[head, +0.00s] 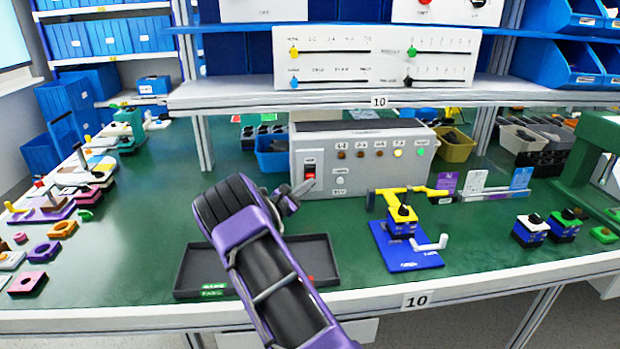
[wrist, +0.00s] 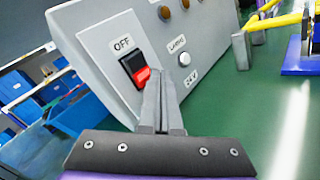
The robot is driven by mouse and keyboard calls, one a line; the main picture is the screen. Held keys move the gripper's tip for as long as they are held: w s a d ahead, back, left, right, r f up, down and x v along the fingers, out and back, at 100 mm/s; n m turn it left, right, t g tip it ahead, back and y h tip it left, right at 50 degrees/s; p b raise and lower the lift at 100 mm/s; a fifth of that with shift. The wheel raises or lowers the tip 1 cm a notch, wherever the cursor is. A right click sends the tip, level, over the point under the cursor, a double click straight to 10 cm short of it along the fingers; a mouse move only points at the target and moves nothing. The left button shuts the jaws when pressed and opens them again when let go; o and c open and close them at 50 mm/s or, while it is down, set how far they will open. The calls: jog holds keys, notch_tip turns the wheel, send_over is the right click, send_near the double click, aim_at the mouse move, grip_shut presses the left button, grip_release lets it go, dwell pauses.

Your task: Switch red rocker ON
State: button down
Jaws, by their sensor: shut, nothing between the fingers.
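The red rocker (head: 310,171) sits in a black frame on the left of the grey control box's front face (head: 365,160). In the wrist view the rocker (wrist: 141,77) shows a dark upper half and a bright red lower half, with an "OFF" label above it. My gripper (head: 295,188) is shut and empty, just in front of the box below the rocker. In the wrist view its fingertips (wrist: 161,74) are close to the rocker's lower right edge. I cannot tell whether they touch it.
A white button (wrist: 184,60) lies right of the rocker. Lamps line the box, with a lit yellow one (head: 398,153) and a green one (head: 420,151). A black tray (head: 200,275) lies under my arm. A blue-based yellow fixture (head: 405,250) stands to the right.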

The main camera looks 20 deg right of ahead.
jog(key=shift+s+a+r+p, duration=0.1)
jog(key=shift+s+a+p, duration=0.25)
jog(key=shift+s, duration=0.45)
jog(key=shift+s+a+r+p, duration=0.15)
jog(key=shift+s+p, duration=0.25)
jog(key=shift+s, duration=0.4)
jog(key=shift+s+a+r+p, duration=0.15)
jog(key=shift+s+p, duration=0.25)
jog(key=shift+s, duration=0.4)
